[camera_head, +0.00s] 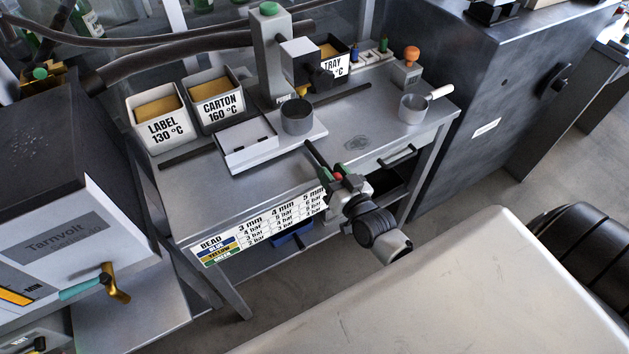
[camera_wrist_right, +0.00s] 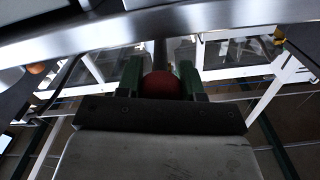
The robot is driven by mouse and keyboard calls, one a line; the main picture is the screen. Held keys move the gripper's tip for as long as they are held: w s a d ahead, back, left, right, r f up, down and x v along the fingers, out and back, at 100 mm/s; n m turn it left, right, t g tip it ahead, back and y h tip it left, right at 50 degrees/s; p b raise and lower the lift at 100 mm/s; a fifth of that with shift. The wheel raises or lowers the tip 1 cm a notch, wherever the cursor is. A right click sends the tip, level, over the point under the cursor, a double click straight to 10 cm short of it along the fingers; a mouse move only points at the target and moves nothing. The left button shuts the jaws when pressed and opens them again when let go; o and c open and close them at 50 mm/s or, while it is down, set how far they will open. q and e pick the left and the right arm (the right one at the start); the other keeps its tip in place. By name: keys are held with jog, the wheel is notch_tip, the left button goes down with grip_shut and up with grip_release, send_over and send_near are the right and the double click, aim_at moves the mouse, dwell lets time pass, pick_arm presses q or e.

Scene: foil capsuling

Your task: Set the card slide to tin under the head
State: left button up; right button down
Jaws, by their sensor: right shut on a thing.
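The slide (camera_head: 316,137) is a white plate on the steel bench. It carries a white, open rectangular tray (camera_head: 247,146) at its left and a grey round cup (camera_head: 297,116) at its right. The head (camera_head: 300,62) is a white block on an upright column, and the round cup stands below it. A dark rod (camera_head: 316,155) runs from the slide's front edge toward me and ends in a red knob (camera_wrist_right: 161,85). My right gripper (camera_head: 339,180) is shut on the red knob; its green fingers flank it in the wrist view. My left gripper is not in view.
Bins labelled LABEL (camera_head: 163,124) and CARTON (camera_head: 216,100) stand at the back left. A TRAY bin is partly hidden behind the head. A small pan (camera_head: 413,109) and an orange-knobbed box (camera_head: 405,74) stand at the right. The bench's front right is clear.

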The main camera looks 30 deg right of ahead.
jog(key=shift+d, duration=0.8)
jog(key=c, duration=0.7)
grip_release()
jog(key=s+b, duration=0.1)
jog(key=s, duration=0.9)
jog(key=shift+s+d+b, duration=0.15)
jog(key=shift+s+b, duration=0.15)
jog(key=shift+s, duration=0.1)
